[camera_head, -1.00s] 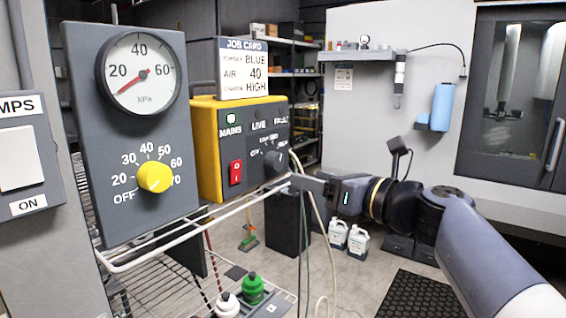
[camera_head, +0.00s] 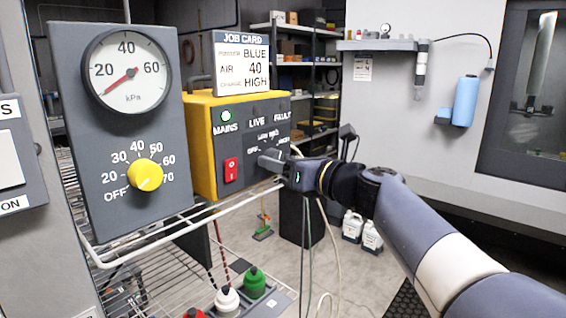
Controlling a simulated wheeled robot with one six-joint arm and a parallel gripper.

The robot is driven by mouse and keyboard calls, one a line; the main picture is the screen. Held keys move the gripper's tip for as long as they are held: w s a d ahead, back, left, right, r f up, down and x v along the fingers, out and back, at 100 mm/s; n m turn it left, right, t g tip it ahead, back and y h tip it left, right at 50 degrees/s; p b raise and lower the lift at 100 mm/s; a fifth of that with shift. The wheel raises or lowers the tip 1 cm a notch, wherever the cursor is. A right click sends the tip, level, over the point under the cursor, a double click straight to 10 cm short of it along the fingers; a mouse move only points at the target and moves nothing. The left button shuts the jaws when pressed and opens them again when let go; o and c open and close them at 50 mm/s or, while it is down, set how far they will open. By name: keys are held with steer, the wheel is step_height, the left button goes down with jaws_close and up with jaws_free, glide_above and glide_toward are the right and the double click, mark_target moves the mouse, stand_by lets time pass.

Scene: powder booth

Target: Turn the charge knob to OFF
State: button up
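A yellow control box (camera_head: 201,155) has a grey front with MAINS, LIVE and FAULT lamps, a red switch (camera_head: 231,169) and a dial marked OFF, LOW, MED and HIGH. Its charge knob is dark and mostly hidden behind my gripper, so I cannot read its setting. My gripper (camera_head: 268,159) is in front of this dial, at or very close to the knob. I cannot tell whether its fingers touch the knob or are open or shut. The MAINS lamp (camera_head: 227,116) is lit green.
To the left, a grey panel carries a kPa gauge (camera_head: 127,72) and a yellow knob (camera_head: 145,175) with its own OFF mark. A job card (camera_head: 241,63) stands on the box.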

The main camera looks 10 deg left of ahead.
steer(key=c, duration=0.9)
steer(key=shift+o, duration=0.2)
steer(key=shift+f+n+b, duration=0.1)
steer(key=shift+n+b, duration=0.2)
steer(key=shift+b, duration=0.1)
steer(key=shift+w+n+y+b, duration=0.1)
steer(key=shift+n+y+b, duration=0.4)
steer(key=shift+n+b, duration=7.25)
steer(key=n+p, duration=0.2)
steer(key=shift+n+g, duration=0.3)
steer(key=shift+n, duration=0.05)
